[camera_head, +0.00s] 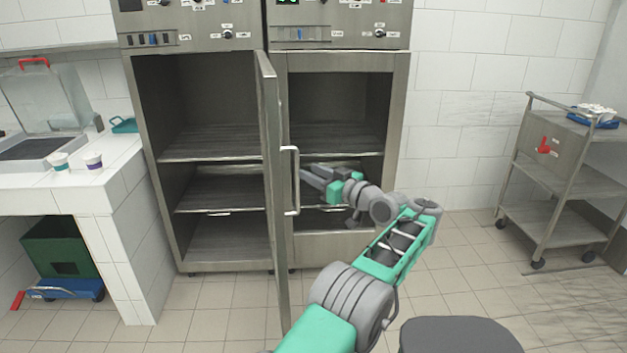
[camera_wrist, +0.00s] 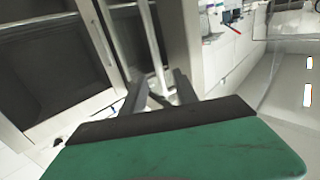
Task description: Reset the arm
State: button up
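My gripper (camera_head: 303,177) is in front of the right oven cabinet, just right of the open door's handle (camera_head: 291,180). In the wrist view my gripper (camera_wrist: 163,85) has its two dark fingers spread with a gap between them. A light metal bar, probably the handle (camera_wrist: 155,45), shows beyond the fingertips. I cannot tell whether the fingers touch it. The gripper holds nothing that I can see. The left cabinet's door (camera_head: 268,150) stands wide open toward me. My arm reaches up from the bottom of the head view.
The left cabinet (camera_head: 210,120) has empty shelves. A counter at the left carries two cups (camera_head: 94,160) and a clear box (camera_head: 45,95). A metal trolley (camera_head: 560,165) stands at the right, with free floor before it. A green crate (camera_head: 58,248) sits under the counter.

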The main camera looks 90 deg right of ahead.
jog(key=shift+s+a, duration=0.15)
jog(key=shift+a, duration=0.1)
jog(key=shift+s, duration=0.2)
